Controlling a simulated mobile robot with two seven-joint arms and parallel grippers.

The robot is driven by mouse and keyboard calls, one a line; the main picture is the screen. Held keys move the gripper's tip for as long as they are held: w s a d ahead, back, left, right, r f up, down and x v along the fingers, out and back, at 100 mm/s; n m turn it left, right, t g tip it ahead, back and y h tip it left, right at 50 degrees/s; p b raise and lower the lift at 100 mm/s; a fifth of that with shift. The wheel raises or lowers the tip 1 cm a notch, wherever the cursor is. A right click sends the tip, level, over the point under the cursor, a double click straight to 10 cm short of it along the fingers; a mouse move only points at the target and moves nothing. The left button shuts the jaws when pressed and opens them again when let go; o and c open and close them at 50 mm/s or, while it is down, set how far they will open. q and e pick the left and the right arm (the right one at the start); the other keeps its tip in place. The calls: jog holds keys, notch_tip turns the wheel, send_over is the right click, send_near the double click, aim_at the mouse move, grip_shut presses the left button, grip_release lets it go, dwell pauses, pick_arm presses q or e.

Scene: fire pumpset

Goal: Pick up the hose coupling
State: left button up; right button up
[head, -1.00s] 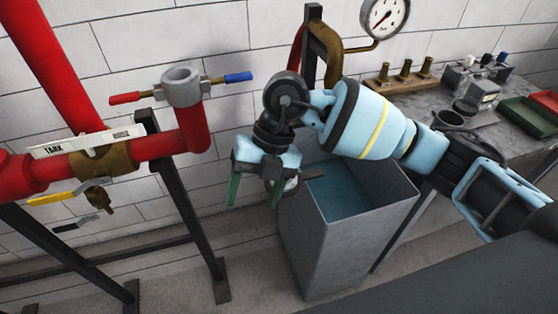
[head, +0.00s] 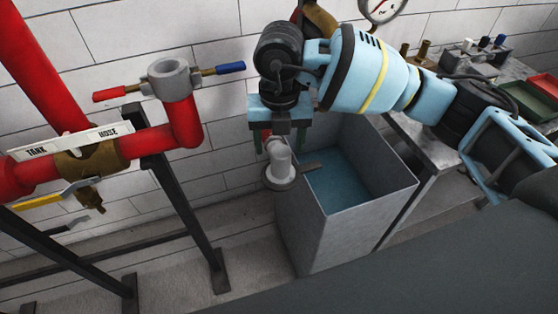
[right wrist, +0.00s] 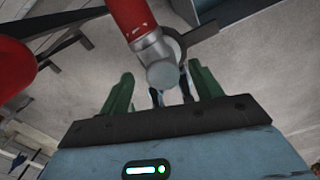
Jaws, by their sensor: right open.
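The hose coupling (head: 280,163) is a pale grey cylinder with a wider round flange at its lower end. It is at the upper left rim of the grey tank, beside a small dark bracket (head: 312,170). My right gripper (head: 279,145) points down over it, with green fingers open on either side of its upper part. In the right wrist view the coupling's grey end (right wrist: 163,74) appears between and slightly beyond the two fingertips (right wrist: 163,78). Contact cannot be told. My left gripper is not in view.
The open grey tank (head: 345,235) holds blue water. Left stand red pipework (head: 185,122), a grey valve body (head: 170,80) with red and blue handles, and black stand legs (head: 185,195). A workbench (head: 430,150) with trays is at the right. Floor between stand and tank is clear.

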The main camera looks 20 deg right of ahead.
aim_at(280, 172)
jog(key=shift+s+f, duration=0.2)
jog(key=shift+f, duration=2.3)
jog(key=c, duration=1.4)
